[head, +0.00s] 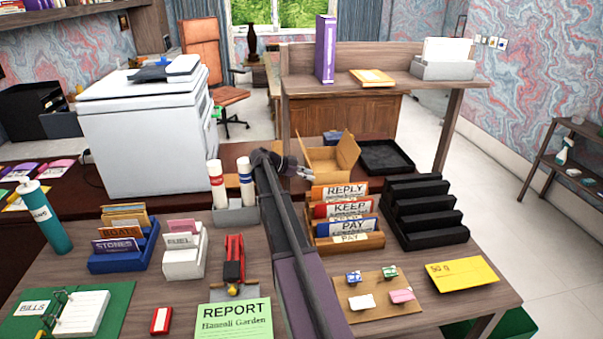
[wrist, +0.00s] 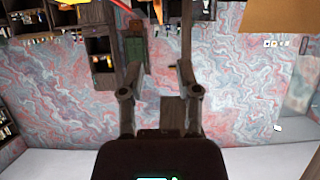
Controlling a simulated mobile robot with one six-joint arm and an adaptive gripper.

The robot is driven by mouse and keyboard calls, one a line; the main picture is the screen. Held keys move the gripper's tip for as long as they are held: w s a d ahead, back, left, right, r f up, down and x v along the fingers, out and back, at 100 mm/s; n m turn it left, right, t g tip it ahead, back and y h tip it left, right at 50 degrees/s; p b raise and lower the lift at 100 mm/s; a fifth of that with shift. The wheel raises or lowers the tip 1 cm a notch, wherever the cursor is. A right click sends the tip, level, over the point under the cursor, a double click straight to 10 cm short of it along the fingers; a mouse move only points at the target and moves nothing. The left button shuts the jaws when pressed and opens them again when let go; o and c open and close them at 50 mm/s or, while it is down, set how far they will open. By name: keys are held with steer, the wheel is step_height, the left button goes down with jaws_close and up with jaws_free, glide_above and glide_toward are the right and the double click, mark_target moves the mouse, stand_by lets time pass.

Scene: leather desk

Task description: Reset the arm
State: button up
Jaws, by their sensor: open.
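My arm (head: 290,230) reaches up from the bottom middle of the head view, over the desk between the red stapler (head: 233,262) and the sorter with REPLY, KEEP and PAY cards (head: 343,212). My gripper (head: 306,172) is at its far end, just left of the open cardboard box (head: 330,158); it looks small and partly hidden there. In the wrist view my gripper (wrist: 158,60) has its two fingers spread apart, with nothing seen between them but the room behind.
A raised shelf (head: 420,85) stands behind. The wrist view faces a marbled wall (wrist: 240,90).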

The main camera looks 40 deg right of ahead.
steer(key=s+a+f+n+t+y, duration=0.2)
steer(key=s+a+n, duration=0.4)
steer(key=a, duration=0.9)
steer(key=s+a+f+n+t+y+p, duration=0.1)
steer(key=s+a+n+y, duration=0.4)
steer(key=a+n, duration=0.5)
steer(key=s+a+f+n+t+y+p, duration=0.1)
steer(key=s+a+f+n+t+y, duration=0.2)
steer(key=a, duration=1.7)
steer(key=s+f+n+y, duration=0.1)
steer(key=s+f+n, duration=0.1)
steer(key=s+n, duration=0.1)
steer(key=shift+s+n, duration=0.4)
steer(key=shift+n, duration=0.5)
